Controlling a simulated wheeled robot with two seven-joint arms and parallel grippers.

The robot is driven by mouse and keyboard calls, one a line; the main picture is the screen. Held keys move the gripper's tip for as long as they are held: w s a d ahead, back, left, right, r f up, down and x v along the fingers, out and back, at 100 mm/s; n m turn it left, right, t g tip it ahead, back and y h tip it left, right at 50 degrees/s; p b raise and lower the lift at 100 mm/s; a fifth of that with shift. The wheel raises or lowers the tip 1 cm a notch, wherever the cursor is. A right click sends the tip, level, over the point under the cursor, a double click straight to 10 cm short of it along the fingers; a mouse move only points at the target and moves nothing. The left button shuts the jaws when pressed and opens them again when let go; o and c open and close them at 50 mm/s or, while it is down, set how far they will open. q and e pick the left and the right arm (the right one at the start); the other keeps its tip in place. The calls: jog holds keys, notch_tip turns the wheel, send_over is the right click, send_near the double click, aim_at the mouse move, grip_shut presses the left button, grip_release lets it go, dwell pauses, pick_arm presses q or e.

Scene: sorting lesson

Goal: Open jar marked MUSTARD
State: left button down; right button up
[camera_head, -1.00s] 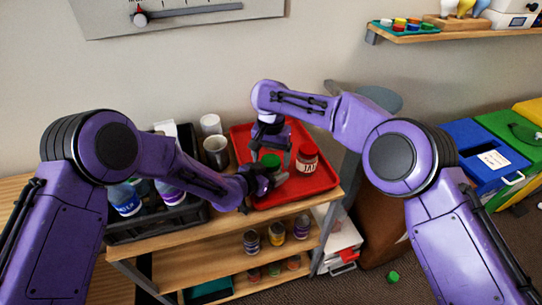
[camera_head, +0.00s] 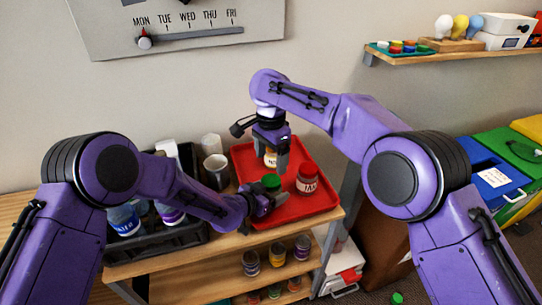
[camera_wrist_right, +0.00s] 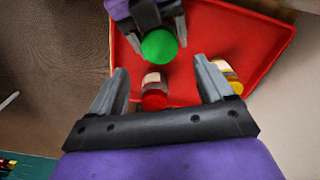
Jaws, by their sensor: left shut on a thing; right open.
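A jar with a round green lid (camera_head: 271,181) is held at the red tray (camera_head: 243,153) by my left gripper (camera_head: 274,197), which is shut on it. The green lid (camera_wrist_right: 159,47) also shows in the right wrist view between the left fingers. Its label is hidden. My right gripper (camera_head: 276,153) is open and empty above the tray, behind the green lid. A red-lidded jar (camera_head: 307,180), marked JAM, stands to the right. A yellow-lidded jar (camera_wrist_right: 232,77) stands by one right finger; its label cannot be read. I see no readable MUSTARD marking.
Cups (camera_head: 216,170) and a black crate (camera_head: 150,242) of bottles stand left of the tray. Several jars (camera_head: 277,252) stand on the shelf below. A small green thing (camera_head: 397,298) lies on the floor. Colored bins (camera_head: 490,165) stand at the right.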

aim_at(271, 180)
notch_tip(271, 180, down, 7)
jog(key=shift+f, duration=0.2)
jog(key=c, duration=1.1)
jog(key=n, duration=0.7)
jog(key=o, duration=1.2)
